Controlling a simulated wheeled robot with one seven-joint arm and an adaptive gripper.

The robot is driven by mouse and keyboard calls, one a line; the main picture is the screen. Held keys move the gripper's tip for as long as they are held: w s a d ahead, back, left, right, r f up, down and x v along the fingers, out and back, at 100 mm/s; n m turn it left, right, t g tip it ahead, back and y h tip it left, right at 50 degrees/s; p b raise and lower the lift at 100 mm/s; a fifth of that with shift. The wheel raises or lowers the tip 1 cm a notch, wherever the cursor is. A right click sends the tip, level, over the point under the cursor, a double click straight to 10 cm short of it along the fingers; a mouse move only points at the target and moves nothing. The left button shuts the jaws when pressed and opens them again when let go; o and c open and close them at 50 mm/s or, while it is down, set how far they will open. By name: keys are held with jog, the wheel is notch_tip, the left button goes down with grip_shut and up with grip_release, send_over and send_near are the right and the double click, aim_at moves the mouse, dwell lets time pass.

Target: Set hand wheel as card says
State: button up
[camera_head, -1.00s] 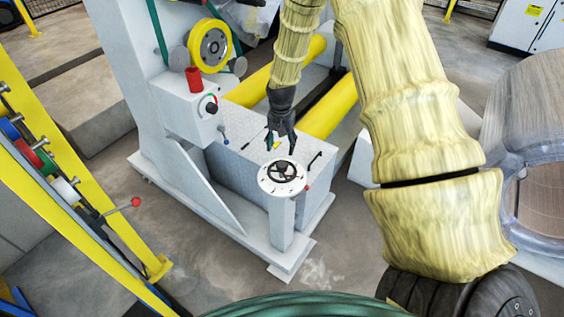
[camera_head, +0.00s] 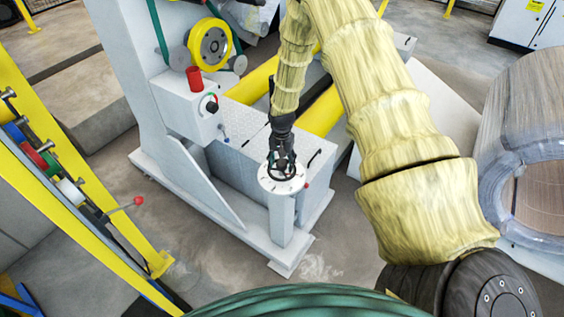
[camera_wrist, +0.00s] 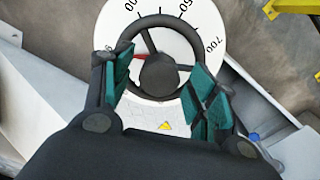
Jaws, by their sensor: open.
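The hand wheel is a black spoked ring on a round white dial plate (camera_head: 268,186) atop a grey post. In the wrist view the black hand wheel (camera_wrist: 158,72) shows on the white dial (camera_wrist: 213,25) with tick marks and numbers, one reading 700; others are partly cut off or hidden. A red mark shows beside the hub. My gripper (camera_head: 284,168) is right over the wheel. In the wrist view its open fingers (camera_wrist: 160,88) with green pads lie on either side of the hub, overlapping the rim. I cannot tell whether they touch it. No card is readable.
The post stands before a grey machine (camera_head: 160,90) with a control box (camera_head: 188,110) and yellow rollers (camera_head: 322,112). A small red knob sits by the dial. A yellow rack (camera_head: 60,165) is at left; a wrapped coil (camera_head: 545,125) is at right.

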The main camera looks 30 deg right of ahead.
jog(key=shift+f, duration=0.35)
jog(key=c, duration=1)
jog(key=shift+c, duration=0.2)
jog(key=shift+n, duration=0.3)
